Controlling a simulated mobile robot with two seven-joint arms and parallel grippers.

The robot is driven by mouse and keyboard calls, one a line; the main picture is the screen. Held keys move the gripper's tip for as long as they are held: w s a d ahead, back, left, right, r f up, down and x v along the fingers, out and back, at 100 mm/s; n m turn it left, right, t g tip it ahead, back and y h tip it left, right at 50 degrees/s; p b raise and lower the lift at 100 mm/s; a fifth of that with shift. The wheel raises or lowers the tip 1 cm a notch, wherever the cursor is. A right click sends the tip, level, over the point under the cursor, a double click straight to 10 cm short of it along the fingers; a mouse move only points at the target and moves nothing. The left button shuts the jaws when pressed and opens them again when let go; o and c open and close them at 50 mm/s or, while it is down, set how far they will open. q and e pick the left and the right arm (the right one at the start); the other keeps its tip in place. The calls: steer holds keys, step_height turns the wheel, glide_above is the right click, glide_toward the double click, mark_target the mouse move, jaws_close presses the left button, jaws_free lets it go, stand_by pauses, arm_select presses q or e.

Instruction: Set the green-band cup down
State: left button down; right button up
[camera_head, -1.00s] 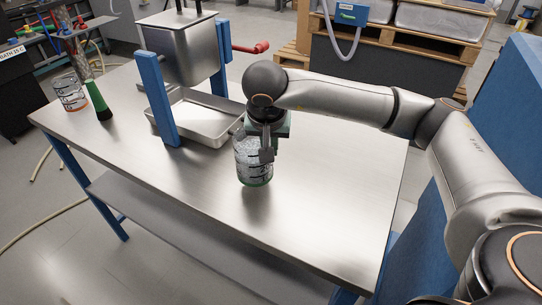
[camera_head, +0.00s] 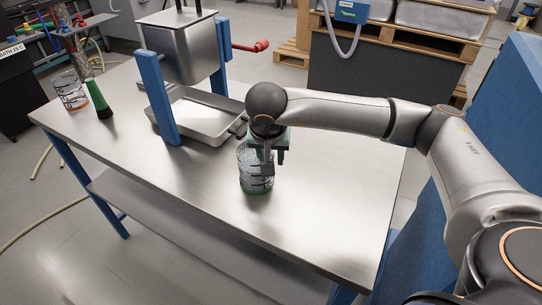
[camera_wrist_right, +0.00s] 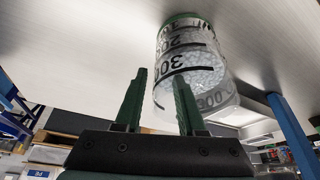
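The green-band cup (camera_head: 256,168) is a clear beaker with black markings, white pellets inside and a green band at its base. It looks upright on the steel table (camera_head: 330,215), near the front edge. My right gripper (camera_head: 268,160) is at the cup's upper right side, partly covering it. In the right wrist view, its fingers (camera_wrist_right: 161,74) stand apart. The cup (camera_wrist_right: 190,60) is off-centre there, overlapped by one finger, with a narrow gap to the other. Whether a finger touches it is unclear. My left gripper is not in view.
A metal hopper (camera_head: 183,55) on blue posts stands over a shallow tray (camera_head: 218,133) behind the cup. An orange-band cup (camera_head: 70,93) and a green-and-black tapered object (camera_head: 98,100) stand at the far left. The table right of the cup is clear.

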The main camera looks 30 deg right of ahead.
steer(key=shift+r, duration=0.1)
steer(key=v, duration=1.2)
steer(key=shift+b, duration=0.45)
